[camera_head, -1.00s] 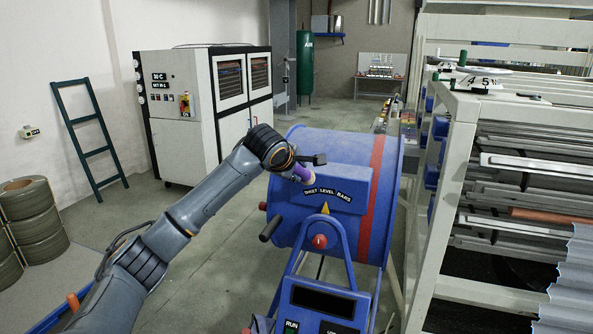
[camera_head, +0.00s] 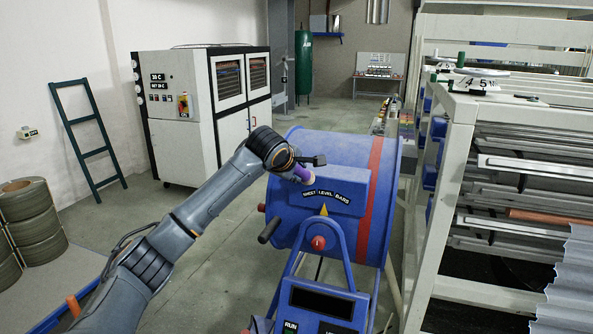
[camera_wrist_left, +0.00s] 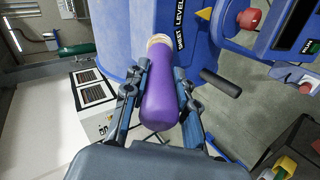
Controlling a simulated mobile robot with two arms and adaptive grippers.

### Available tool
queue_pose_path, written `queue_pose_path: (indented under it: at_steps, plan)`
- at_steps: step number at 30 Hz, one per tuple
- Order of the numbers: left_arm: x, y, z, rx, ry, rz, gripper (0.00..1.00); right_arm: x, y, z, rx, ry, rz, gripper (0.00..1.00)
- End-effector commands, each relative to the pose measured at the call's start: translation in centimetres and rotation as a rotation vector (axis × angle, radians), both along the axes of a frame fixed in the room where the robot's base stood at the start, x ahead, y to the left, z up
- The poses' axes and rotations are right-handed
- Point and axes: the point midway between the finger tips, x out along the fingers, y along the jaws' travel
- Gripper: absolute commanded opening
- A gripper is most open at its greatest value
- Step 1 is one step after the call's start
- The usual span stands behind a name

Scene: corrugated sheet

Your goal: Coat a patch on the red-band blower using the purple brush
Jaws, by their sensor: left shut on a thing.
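The blue blower (camera_head: 335,165) with a red band (camera_head: 374,165) stands in the middle of the head view, and its blue body also fills the top of the left wrist view (camera_wrist_left: 110,28). My left gripper (camera_head: 296,168) is at the blower's upper left face, beside the "SHEET LEVEL BARS" label. In the left wrist view my left gripper (camera_wrist_left: 162,88) is shut on the purple brush (camera_wrist_left: 160,98), its fingers on both sides of the handle. The brush's far end points at the blower; whether it touches cannot be told. The brush (camera_head: 303,174) shows only in part in the head view. My right gripper is not in view.
A white rack (camera_head: 452,190) with metal sheets stands close on the right. A black handle (camera_head: 268,230) sticks out from the blower's left side. A white cabinet (camera_head: 180,145) stands behind on the left. The floor (camera_head: 225,265) left of the blower is clear.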

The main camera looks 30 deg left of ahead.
Motion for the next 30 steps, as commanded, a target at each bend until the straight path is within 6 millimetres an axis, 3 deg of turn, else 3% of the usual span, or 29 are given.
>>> queue_pose_path:
  at_steps: [30]
  plan:
    - [1.3,-6.1,0.1,-0.002,0.000,-0.001,0.00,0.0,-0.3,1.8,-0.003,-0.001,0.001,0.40]
